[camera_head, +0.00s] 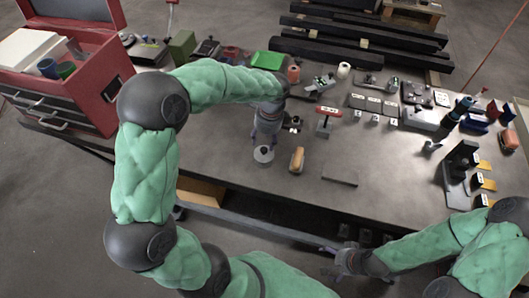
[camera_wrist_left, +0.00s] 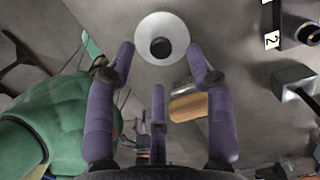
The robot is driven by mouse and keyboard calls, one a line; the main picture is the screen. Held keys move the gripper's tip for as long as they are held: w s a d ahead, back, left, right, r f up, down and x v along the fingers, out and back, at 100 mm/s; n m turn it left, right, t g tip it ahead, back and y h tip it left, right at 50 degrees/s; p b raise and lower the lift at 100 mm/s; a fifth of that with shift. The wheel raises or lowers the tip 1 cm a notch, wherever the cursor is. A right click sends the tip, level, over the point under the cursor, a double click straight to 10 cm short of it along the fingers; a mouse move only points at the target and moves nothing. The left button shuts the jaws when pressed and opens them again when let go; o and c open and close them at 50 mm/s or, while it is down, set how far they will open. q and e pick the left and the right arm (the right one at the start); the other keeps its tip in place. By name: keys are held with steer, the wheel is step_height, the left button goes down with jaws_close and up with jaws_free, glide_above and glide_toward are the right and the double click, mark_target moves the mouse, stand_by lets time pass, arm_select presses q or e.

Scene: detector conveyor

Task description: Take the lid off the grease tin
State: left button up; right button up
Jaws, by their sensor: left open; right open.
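The grease tin (camera_head: 264,156) is a small pale round tin standing on the table near its front edge. In the left wrist view I see its round white lid (camera_wrist_left: 176,27) from above, with a black knob (camera_wrist_left: 160,47) in the middle. The lid looks seated on the tin. My left gripper (camera_head: 265,139) is open, just behind and above the tin in the head view. Its fingers (camera_wrist_left: 160,58) spread at the lower left and lower right of the lid in the wrist view, holding nothing. My right gripper (camera_head: 333,251) is open and empty, off the table's front edge.
A tan block-like object (camera_head: 297,159) lies just right of the tin; it also shows in the left wrist view (camera_wrist_left: 188,106). A flat grey plate (camera_head: 340,177) lies further right. A red-topped stand (camera_head: 327,116) is behind. A red tool chest (camera_head: 85,90) stands at left.

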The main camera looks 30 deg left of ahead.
mark_target(264, 149)
arm_select(q)
steer(key=shift+s+f+b, duration=0.1)
steer(key=shift+f+b, duration=0.45)
steer(key=shift+f, duration=2.25)
steer(key=c, duration=1)
